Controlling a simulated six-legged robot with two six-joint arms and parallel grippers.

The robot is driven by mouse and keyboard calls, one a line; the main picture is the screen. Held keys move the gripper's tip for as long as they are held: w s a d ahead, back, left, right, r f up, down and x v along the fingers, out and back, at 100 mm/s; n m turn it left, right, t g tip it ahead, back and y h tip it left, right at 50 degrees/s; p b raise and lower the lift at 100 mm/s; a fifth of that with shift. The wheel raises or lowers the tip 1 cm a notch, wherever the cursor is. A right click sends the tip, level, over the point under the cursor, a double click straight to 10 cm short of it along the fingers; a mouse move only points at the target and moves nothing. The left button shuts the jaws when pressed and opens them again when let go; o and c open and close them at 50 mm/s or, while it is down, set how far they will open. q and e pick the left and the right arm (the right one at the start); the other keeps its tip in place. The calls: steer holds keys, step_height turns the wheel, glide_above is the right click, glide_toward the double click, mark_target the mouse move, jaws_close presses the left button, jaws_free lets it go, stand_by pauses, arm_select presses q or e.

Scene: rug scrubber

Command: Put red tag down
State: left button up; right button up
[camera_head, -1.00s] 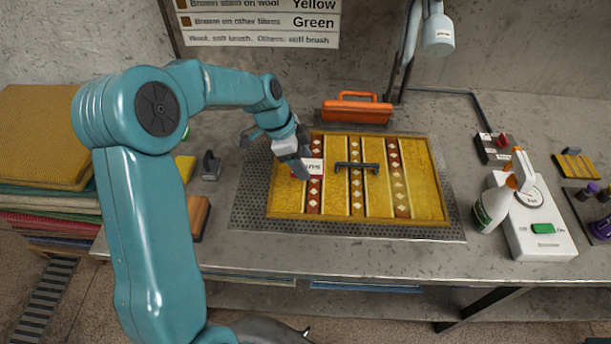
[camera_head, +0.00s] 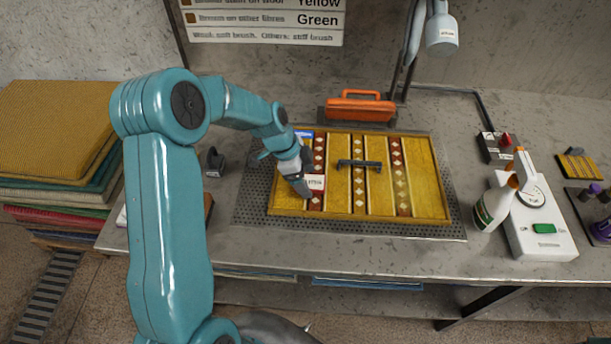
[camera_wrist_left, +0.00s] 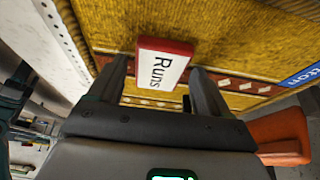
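The red tag (camera_head: 316,182), with a white face reading "Runs", is at the left part of the yellow patterned rug (camera_head: 430,190). In the left wrist view the red tag (camera_wrist_left: 163,65) lies at the rug, just beyond and between my fingertips. My left gripper (camera_head: 300,188) is low over the rug's left side. In the wrist view its fingers (camera_wrist_left: 160,75) stand apart, with a narrow gap showing beside the tag. Whether the other finger touches the tag is hard to tell. My right gripper is not in view.
A blue tag (camera_head: 303,134) lies at the rug's top left. A dark handle (camera_head: 358,163) crosses the rug's middle. An orange-handled tool (camera_head: 358,108) stands behind it. A spray bottle (camera_head: 494,205) and white device (camera_head: 540,225) stand right. Stacked rugs (camera_head: 50,130) are left.

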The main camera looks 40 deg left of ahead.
arm_select(q)
steer(key=shift+r, duration=0.25)
steer(key=shift+a+r, duration=0.15)
steer(key=shift+r, duration=0.1)
steer(key=b+v, duration=0.1)
steer(key=v, duration=1)
steer(key=shift+r, duration=0.2)
steer(key=shift+s, duration=0.1)
steer(key=shift+s, duration=0.1)
